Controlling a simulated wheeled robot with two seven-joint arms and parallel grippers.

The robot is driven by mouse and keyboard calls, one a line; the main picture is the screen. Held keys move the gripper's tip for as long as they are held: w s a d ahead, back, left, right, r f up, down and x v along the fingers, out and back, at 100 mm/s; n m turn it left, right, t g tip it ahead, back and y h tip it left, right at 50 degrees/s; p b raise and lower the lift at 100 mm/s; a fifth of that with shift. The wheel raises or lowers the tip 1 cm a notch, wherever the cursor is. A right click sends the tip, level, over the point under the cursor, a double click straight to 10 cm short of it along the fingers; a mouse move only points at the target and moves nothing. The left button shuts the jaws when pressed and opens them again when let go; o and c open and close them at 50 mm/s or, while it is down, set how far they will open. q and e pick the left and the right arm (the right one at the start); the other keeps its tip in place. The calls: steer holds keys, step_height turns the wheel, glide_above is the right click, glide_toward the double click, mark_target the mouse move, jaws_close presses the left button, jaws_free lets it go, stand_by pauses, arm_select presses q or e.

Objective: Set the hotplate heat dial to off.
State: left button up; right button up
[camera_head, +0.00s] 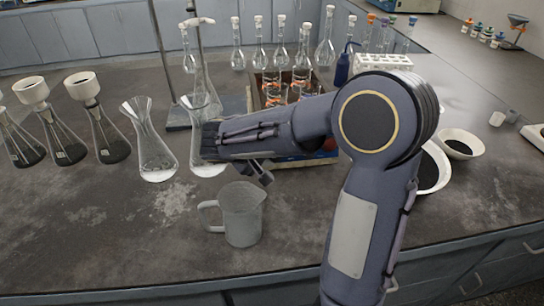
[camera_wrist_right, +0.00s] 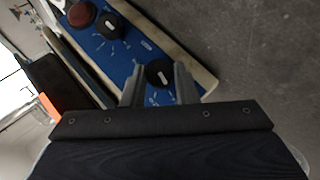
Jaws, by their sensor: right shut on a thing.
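The hotplate's blue front panel (camera_wrist_right: 128,62) runs diagonally in the right wrist view. In the head view only a strip of the hotplate (camera_head: 304,161) shows below my forearm. My right gripper (camera_wrist_right: 158,67) has its two fingers on either side of a black dial (camera_wrist_right: 159,74) with a white mark, near one end of the panel. It is shut on this dial. A second black dial (camera_wrist_right: 110,26) and a red-brown knob (camera_wrist_right: 82,14) sit further along. Which black dial sets heat cannot be read. In the head view my right gripper (camera_head: 262,172) points down at the panel. My left gripper is not in view.
A glass jug (camera_head: 241,214) stands in front of my right gripper. Flasks (camera_head: 153,142) stand to the left, and white bowls (camera_head: 459,144) to the right. A stand (camera_head: 180,118) rises behind. The front right bench top is clear.

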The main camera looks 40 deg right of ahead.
steer(key=o, duration=1)
steer(key=v, duration=0.7)
steer(key=shift+a+r+p, duration=0.25)
steer(key=shift+a+p, duration=0.05)
steer(key=shift+p, duration=0.1)
